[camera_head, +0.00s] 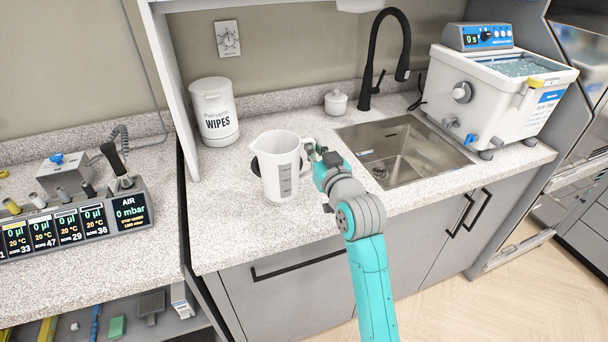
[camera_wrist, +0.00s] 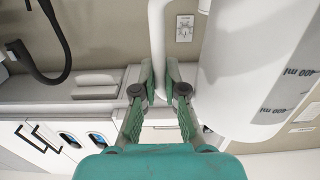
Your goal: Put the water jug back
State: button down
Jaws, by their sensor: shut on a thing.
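The water jug (camera_head: 280,166) is a white pitcher with grey measuring marks. In the head view it is upright on or just above the speckled counter, left of the sink; I cannot tell whether its base touches. My gripper (camera_head: 318,154) is at its right side, at the handle. In the wrist view the jug body (camera_wrist: 250,70) fills the right side, with "400 ml" marks. There my gripper (camera_wrist: 160,82) has its two green fingers shut on the jug's white handle (camera_wrist: 157,40). A dark round thing shows behind the jug's left edge, partly hidden.
A steel sink (camera_head: 405,155) with a black tap (camera_head: 372,60) lies to the right. A white water bath (camera_head: 495,95) stands beyond it. A wipes tub (camera_head: 214,112) and small lidded pot (camera_head: 336,102) stand behind. The counter (camera_head: 235,225) in front and left of the jug is clear.

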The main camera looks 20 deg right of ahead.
jog(key=shift+f, duration=3)
jog(key=c, duration=1.2)
grip_release()
jog(key=shift+c, duration=0.2)
jog(key=s, duration=1.2)
jog(key=shift+s, duration=0.1)
